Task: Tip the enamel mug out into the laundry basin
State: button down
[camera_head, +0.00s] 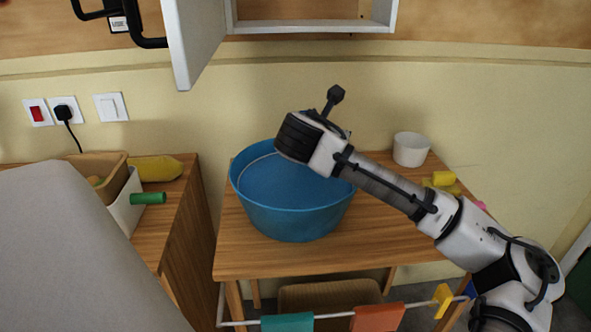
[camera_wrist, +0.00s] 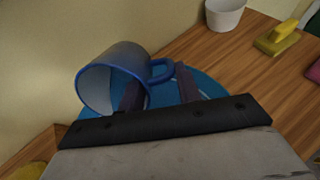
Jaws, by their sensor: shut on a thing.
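The enamel mug (camera_wrist: 120,75) is blue outside and pale inside. In the wrist view it lies on its side, its mouth facing the lower left, its handle (camera_wrist: 162,72) towards my fingers. My gripper (camera_wrist: 160,88) is shut on the mug at the handle side; the exact contact is partly hidden. I see no contents in the visible part of its inside. The blue laundry basin (camera_head: 290,215) stands on the wooden table, and its rim shows behind the mug in the wrist view. In the head view my wrist is above the basin and hides the fingers and most of the mug.
A white pot (camera_head: 411,149) stands at the table's back right. A yellow brush-like thing (camera_wrist: 277,38) lies right of it. A rail with coloured cloths (camera_head: 378,317) runs along the front. An open cabinet door (camera_head: 193,40) hangs above. A left counter holds a yellow bottle (camera_head: 156,168).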

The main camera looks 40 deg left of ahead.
jog(key=shift+s+d+r+t+y+b, duration=0.15)
jog(key=shift+t+b, duration=0.2)
jog(key=shift+b, duration=0.55)
jog(key=shift+a+f+t+y+b, duration=0.15)
jog(key=shift+t+b, duration=0.2)
jog(key=shift+b, duration=0.5)
jog(key=shift+s+d+r+t+y+b, duration=0.1)
jog(key=shift+s+d+t+y+b, duration=0.2)
jog(key=shift+s+b, duration=0.35)
jog(key=shift+s+d+r+t+y+b, duration=0.15)
jog(key=shift+s+t+b, duration=0.2)
jog(key=shift+b, duration=0.45)
jog(key=shift+s+t+b, duration=0.1)
jog(key=shift+t+b, duration=0.45)
jog(key=shift+b, duration=0.45)
jog(key=g+p, duration=0.1)
jog(key=p, duration=0.2)
jog(key=w+g+h+p, duration=0.1)
jog(key=p, duration=0.2)
jog(key=w+a+g+p, duration=0.1)
jog(key=p, duration=0.2)
jog(key=shift+w+r+g, duration=0.25)
jog(key=shift+r+g, duration=0.05)
jog(key=shift+r, duration=0.1)
jog(key=shift+f+h, duration=0.25)
jog(key=shift+f, duration=0.4)
jog(key=shift+w+r+p, duration=0.1)
jog(key=shift+p, duration=0.25)
